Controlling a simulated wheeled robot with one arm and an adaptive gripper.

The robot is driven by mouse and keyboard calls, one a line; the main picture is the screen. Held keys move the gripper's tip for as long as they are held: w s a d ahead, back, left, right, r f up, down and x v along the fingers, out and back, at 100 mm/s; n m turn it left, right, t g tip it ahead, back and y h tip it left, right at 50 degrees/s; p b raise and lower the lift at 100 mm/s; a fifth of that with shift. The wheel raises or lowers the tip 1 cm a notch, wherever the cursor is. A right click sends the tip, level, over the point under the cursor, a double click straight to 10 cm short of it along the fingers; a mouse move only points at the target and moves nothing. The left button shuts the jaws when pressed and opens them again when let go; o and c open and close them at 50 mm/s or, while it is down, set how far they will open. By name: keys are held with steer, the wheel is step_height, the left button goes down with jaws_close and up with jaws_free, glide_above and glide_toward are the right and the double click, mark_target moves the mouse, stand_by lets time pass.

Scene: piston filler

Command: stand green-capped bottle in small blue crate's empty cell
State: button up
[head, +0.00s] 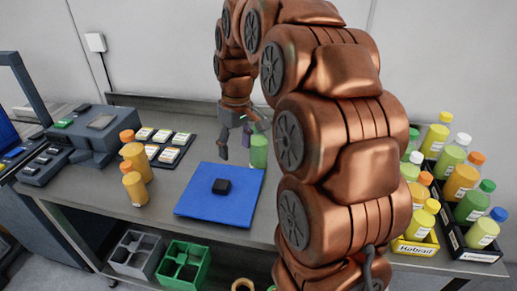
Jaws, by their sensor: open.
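A pale green bottle (258,152) stands upright on the bench behind the blue mat's far right corner. Its top is partly covered by my gripper, and its cap seems green. My gripper (237,147) is open, pointing down at the bottle's left; I cannot tell whether a finger touches it. Other green-capped bottles stand in the crates at the right, such as one with a green cap (487,186). I cannot make out a small blue crate; my arm hides much of the bench's right part.
A yellow crate (415,247) and black crate (480,256) hold bottles. Grey (137,253) and green (184,265) crates sit below.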

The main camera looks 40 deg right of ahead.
step_height(320, 180, up, 3)
steer(key=t+p, duration=0.1)
steer(key=p, duration=0.2)
glide_above(259, 147)
steer(key=w+d, duration=0.2)
steer(key=w, duration=0.1)
steer(key=shift+s+d, duration=0.1)
steer(key=shift+s, duration=0.15)
steer(key=shift+w+d+f+p, duration=0.1)
steer(key=shift+d+f+p, duration=0.05)
steer(key=shift+f+p, duration=0.5)
steer(key=shift+f, duration=0.65)
steer(key=shift+s+a+f+p, duration=0.2)
steer(key=shift+f+p, duration=0.3)
steer(key=shift+f, duration=0.25)
steer(key=shift+s+a+f+p, duration=0.15)
steer(key=shift+f+p, duration=0.3)
steer(key=shift+f, duration=0.25)
steer(key=shift+w+f+p, duration=0.15)
steer(key=shift+f, duration=0.45)
steer(key=shift+w+f+p, duration=0.15)
steer(key=shift+f, duration=0.45)
jaws_close()
